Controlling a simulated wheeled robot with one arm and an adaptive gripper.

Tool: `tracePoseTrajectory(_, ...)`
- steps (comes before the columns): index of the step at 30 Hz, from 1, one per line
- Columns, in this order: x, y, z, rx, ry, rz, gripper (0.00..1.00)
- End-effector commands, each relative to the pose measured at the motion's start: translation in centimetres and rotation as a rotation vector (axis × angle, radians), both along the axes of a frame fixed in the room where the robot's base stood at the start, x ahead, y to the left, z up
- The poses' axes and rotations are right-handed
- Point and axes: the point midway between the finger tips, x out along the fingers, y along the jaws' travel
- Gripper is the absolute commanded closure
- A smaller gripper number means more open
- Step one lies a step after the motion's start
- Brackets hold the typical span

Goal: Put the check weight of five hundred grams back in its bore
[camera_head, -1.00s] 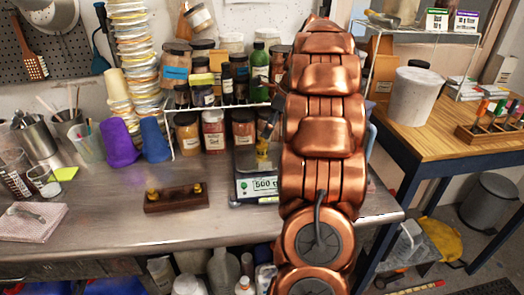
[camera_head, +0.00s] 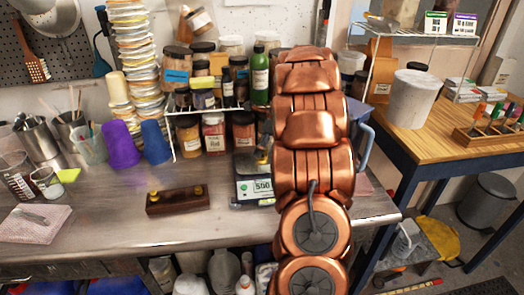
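A dark wooden weight block (camera_head: 178,204) lies on the steel bench, with two small brass knobs showing at its left and right ends. Whether a bore between them is empty is too small to tell. A scale (camera_head: 244,190) stands right of the block, its display lit with digits that look like 500 or 550. A small brass-coloured thing, possibly the check weight (camera_head: 262,157), shows on the scale's pan, partly hidden by my copper arm. My gripper is hidden behind the arm, so its fingers and any hold on the weight are not visible.
A wire rack (camera_head: 215,108) with several jars stands behind the scale. A purple cup (camera_head: 121,146) and a blue cup (camera_head: 155,143) stand to the left. A pink cloth (camera_head: 36,222) lies at front left. Bare bench lies around the block.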

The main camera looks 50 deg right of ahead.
Motion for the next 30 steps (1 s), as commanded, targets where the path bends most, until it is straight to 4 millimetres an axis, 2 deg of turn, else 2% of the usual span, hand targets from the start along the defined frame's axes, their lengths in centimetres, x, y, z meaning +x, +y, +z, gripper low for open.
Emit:
tracePoseTrajectory(2,-0.01,0.0,0.0,0.0,0.0,0.0,0.35)
tracePoseTrajectory(21,-0.05,0.0,-0.01,0.001,0.002,-0.001,1.0)
tracePoseTrajectory(30,-0.04,0.0,0.03,0.0,0.0,-0.001,1.0)
